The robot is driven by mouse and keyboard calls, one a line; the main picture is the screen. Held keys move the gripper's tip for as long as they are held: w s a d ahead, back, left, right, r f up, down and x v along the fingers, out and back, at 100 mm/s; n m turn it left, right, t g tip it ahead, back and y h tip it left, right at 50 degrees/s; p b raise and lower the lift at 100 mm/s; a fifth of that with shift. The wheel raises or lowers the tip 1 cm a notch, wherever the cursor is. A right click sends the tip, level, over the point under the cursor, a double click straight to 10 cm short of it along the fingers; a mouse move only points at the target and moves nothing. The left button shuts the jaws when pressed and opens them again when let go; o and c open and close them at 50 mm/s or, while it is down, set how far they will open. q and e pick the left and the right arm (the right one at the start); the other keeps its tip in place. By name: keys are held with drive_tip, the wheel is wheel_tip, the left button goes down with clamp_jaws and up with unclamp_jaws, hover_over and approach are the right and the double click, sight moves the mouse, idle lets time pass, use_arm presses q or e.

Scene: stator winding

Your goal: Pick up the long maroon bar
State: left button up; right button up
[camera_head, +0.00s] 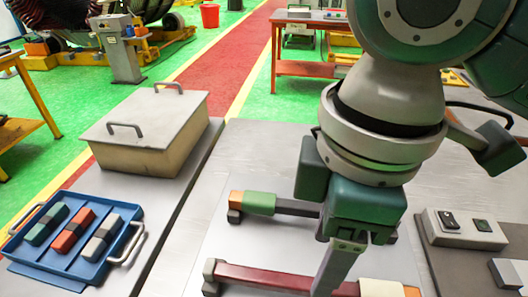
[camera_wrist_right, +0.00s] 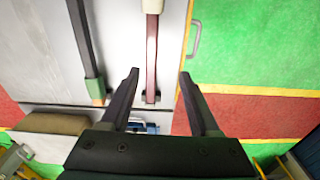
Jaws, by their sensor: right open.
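The long maroon bar (camera_head: 268,278) lies raised on small end supports on the grey table at the bottom of the head view. Its right part has a cream section (camera_head: 382,288). My right gripper (camera_head: 338,268) points down over the bar, and one finger hides part of it. In the right wrist view the maroon bar (camera_wrist_right: 151,60) runs lengthwise, its dark end lying between the two spread fingers of my right gripper (camera_wrist_right: 158,78). The fingers are apart and hold nothing. I cannot tell how high above the bar they are. My left gripper is not in view.
A dark bar with a green section (camera_head: 260,203) lies behind the maroon bar. A blue tray (camera_head: 90,268) with several coloured blocks and a beige lidded box (camera_head: 150,135) are at left. A button box (camera_head: 465,228) is at right. Bare table lies left of the bars.

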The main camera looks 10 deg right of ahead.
sight(309, 287)
drive_tip(key=shift+w+d+f+h, duration=0.2)
drive_tip(key=shift+w+f, duration=0.1)
drive_tip(key=shift+f, duration=0.15)
drive_tip(key=shift+w+d+f+h, duration=0.15)
drive_tip(key=shift+w+f, duration=0.15)
drive_tip(key=shift+f, duration=0.15)
wheel_tip(309, 287, down, 2)
drive_tip(key=shift+s+f, duration=0.1)
drive_tip(key=shift+f, duration=0.15)
drive_tip(key=f, duration=0.6)
drive_tip(key=shift+w+f, duration=0.2)
drive_tip(key=shift+w, duration=0.05)
clamp_jaws()
